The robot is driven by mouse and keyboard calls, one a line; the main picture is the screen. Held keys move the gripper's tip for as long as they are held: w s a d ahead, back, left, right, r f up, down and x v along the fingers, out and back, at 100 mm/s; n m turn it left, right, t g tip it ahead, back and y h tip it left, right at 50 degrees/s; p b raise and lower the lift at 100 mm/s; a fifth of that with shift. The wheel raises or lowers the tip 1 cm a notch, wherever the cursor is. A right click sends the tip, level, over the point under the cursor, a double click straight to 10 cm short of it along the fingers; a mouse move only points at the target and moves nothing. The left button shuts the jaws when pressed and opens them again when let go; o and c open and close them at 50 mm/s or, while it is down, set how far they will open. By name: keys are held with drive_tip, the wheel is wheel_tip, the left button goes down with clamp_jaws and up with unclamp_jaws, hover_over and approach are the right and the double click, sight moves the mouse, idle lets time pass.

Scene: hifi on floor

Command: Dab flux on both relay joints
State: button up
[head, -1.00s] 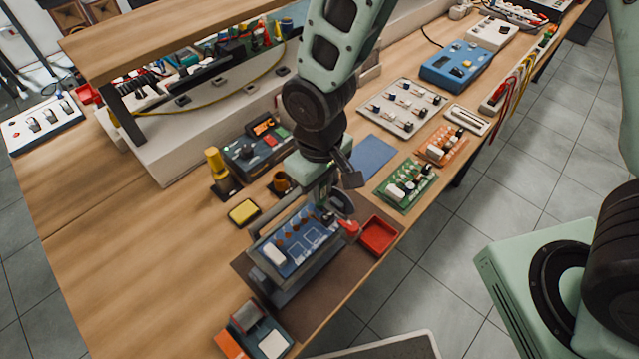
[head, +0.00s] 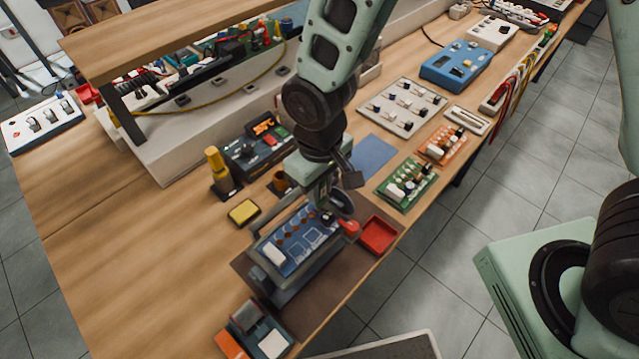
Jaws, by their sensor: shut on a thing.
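A blue circuit board (head: 291,247) sits in a grey holder on a brown mat (head: 345,272). It carries a white block (head: 273,254) at its left end and a row of small brown round spots along its far side. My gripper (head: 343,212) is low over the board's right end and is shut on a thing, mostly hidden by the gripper. A red rounded piece (head: 350,227) shows just below the gripper; it may be part of the held thing. Contact with the board cannot be made out. I cannot tell which spots are the relay joints.
A red tray (head: 379,235) lies right of the holder. A yellow sponge (head: 244,212), a soldering station (head: 256,148) and a yellow-handled iron in its stand (head: 217,168) are to the left. A green board (head: 405,186) lies to the right.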

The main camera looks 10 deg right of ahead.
wheel_tip(320, 180, up, 5)
drive_tip(key=p, duration=0.3)
drive_tip(key=shift+f+p, duration=0.2)
drive_tip(key=shift+p, duration=0.2)
drive_tip(key=shift+f, duration=0.1)
